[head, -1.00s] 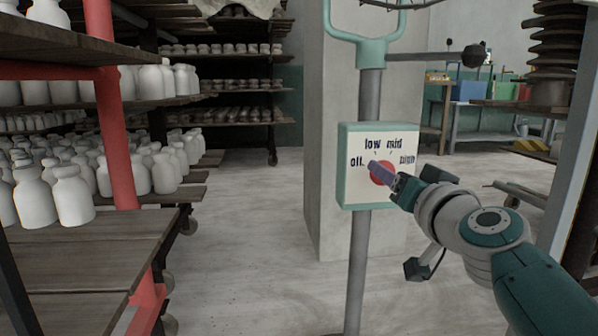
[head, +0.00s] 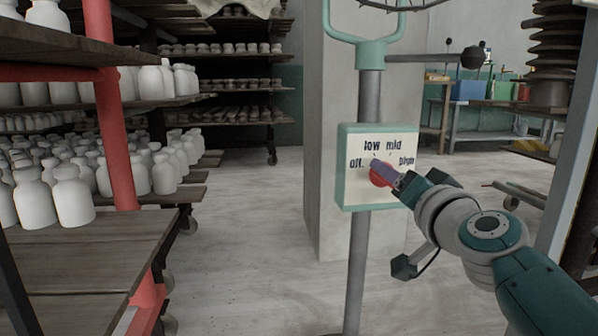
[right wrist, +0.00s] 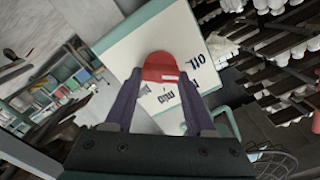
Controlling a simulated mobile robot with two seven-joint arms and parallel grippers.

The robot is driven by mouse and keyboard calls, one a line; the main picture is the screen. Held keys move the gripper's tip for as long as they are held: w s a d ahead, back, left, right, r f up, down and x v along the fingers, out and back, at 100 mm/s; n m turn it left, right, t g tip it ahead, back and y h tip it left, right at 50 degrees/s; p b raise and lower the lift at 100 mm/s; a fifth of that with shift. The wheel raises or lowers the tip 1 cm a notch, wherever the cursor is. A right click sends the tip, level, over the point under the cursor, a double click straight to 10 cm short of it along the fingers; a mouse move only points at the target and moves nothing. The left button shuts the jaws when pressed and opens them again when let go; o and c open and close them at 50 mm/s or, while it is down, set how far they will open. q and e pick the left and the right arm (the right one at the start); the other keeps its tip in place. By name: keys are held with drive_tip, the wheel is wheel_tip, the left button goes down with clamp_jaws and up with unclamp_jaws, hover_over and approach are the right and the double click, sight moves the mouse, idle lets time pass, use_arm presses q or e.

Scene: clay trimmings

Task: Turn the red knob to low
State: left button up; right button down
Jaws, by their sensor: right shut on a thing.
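The red knob (head: 376,179) is on a white panel with a green frame (head: 356,194), mounted on a grey post. Labels off, low, mid and high arc around the knob. My right gripper (head: 384,172) is at the knob and partly covers it. In the right wrist view, the red knob (right wrist: 158,63) sits between the two purple fingers of my right gripper (right wrist: 158,84), which are shut on it. A white mark shows on the knob's label side; which label it points to is hard to tell. My left gripper is out of view.
A rack (head: 118,150) with white bottles stands at the left. A pale pillar (head: 325,130) is behind the post. A workbench with coloured bins (head: 468,90) is at the back right. The floor (head: 250,250) between rack and post is clear.

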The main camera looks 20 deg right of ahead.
drive_tip(key=shift+d+f+m, duration=0.1)
drive_tip(key=shift+m, duration=2.8)
drive_tip(key=shift+c, duration=1.2)
unclamp_jaws()
drive_tip(key=p+v, duration=0.3)
drive_tip(key=v, duration=0.7)
